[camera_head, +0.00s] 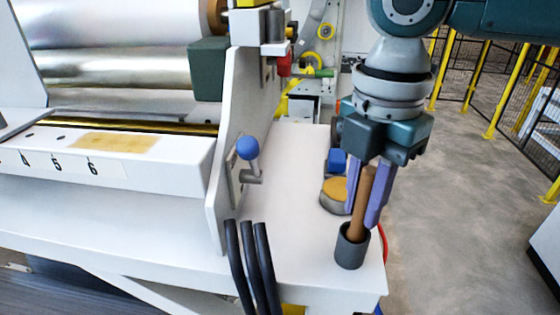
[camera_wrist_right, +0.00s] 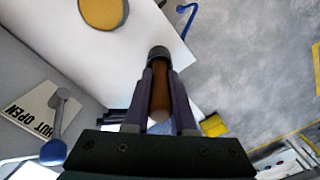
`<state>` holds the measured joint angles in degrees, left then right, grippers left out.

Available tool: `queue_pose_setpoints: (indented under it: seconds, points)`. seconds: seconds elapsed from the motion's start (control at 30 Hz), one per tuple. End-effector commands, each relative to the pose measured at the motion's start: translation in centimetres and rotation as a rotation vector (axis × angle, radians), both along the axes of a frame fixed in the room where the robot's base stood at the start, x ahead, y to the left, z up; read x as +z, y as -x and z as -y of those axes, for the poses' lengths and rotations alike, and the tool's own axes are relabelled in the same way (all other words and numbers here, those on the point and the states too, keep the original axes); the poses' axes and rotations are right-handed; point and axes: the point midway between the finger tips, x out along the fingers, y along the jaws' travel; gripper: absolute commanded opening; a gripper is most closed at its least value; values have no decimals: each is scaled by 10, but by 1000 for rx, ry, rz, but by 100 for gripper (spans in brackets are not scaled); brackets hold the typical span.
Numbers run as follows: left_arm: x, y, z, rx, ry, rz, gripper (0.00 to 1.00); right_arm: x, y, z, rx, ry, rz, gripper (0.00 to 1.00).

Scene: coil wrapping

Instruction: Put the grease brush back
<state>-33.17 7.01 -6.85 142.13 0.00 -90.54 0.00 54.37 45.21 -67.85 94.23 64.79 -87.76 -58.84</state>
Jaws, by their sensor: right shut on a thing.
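The grease brush shows as a brown wooden handle (camera_head: 362,200) standing nearly upright, leaning slightly. Its lower end is inside a dark grey cup (camera_head: 350,250) near the front right corner of the white table, so the bristles are hidden. My right gripper (camera_head: 361,214) comes from above with its purple fingers shut on the handle, just above the cup's rim. In the right wrist view the handle (camera_wrist_right: 160,92) lies between the fingers, with the cup (camera_wrist_right: 157,52) at its far end. My left gripper is not in view.
A round pot with a yellow-tan top (camera_head: 336,189) stands just behind the cup, with a blue block (camera_head: 337,161) beyond it. A blue-knobbed lever (camera_head: 248,148) is to the left. Black hoses (camera_head: 252,265) rise at the front. The table between lever and pot is clear.

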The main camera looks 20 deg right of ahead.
Motion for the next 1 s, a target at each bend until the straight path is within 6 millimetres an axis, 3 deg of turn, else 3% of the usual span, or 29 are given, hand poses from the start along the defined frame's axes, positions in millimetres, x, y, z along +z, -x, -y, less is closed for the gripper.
queue_pose_setpoints:
  seconds: [0.03,0.4,0.43,0.67,1.0]
  points:
    - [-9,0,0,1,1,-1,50,-8,0,1,1,0,1,0]
    - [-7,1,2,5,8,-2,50,-8,0,0,1,-1,0,0]
    - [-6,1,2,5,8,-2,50,-7,0,0,1,-1,0,26]
    - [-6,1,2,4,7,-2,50,-7,0,0,1,-1,0,52]
    - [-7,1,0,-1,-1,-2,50,-3,-1,0,2,-1,2,53]
